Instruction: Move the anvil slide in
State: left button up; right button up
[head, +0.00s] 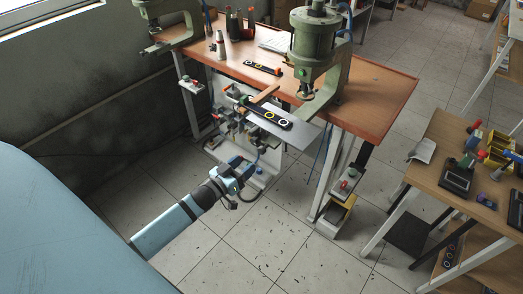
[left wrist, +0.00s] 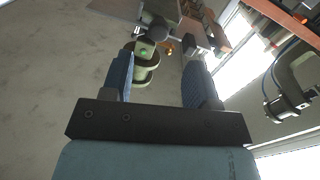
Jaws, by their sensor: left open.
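Two green presses stand on the orange-brown bench: the left press (head: 168,14) and the right press (head: 316,40). A flat grey metal plate (head: 304,135) juts out past the bench's front edge below the right press; it looks like the anvil slide, but I cannot be sure. A black strip with ringed round marks (head: 267,115) lies along it. My left gripper (head: 244,171) is low in front of the bench, apart from the plate. In the left wrist view its two dark blue fingers (left wrist: 160,80) are spread, with a green part seen beyond them. My right gripper does not show.
The orange-brown bench (head: 385,92) carries bottles (head: 235,27) and a second black strip (head: 262,67). Hoses and fittings crowd the space below its front edge. A wooden side table (head: 444,142) with tools stands at the right.

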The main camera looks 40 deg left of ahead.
aim_at(260, 152)
pick_arm(q)
jog(key=w, duration=0.2)
jog(key=w+d, duration=0.1)
jog(key=w, duration=0.2)
jog(key=w+p, duration=0.1)
jog(key=w, duration=0.2)
jog(key=shift+w+d, duration=0.15)
jog(key=shift+w, duration=0.1)
grip_shut()
jog(key=w+b, duration=0.1)
jog(key=w, duration=0.3)
jog(key=w+b, duration=0.2)
jog(key=w, duration=0.2)
jog(key=w+d+b, duration=0.1)
jog(key=w, duration=0.3)
jog(key=shift+w+f, duration=0.1)
jog(key=shift+w, duration=0.15)
jog(key=shift+w+b, duration=0.25)
jog(key=shift+b, duration=0.05)
jog(key=shift+r, duration=0.25)
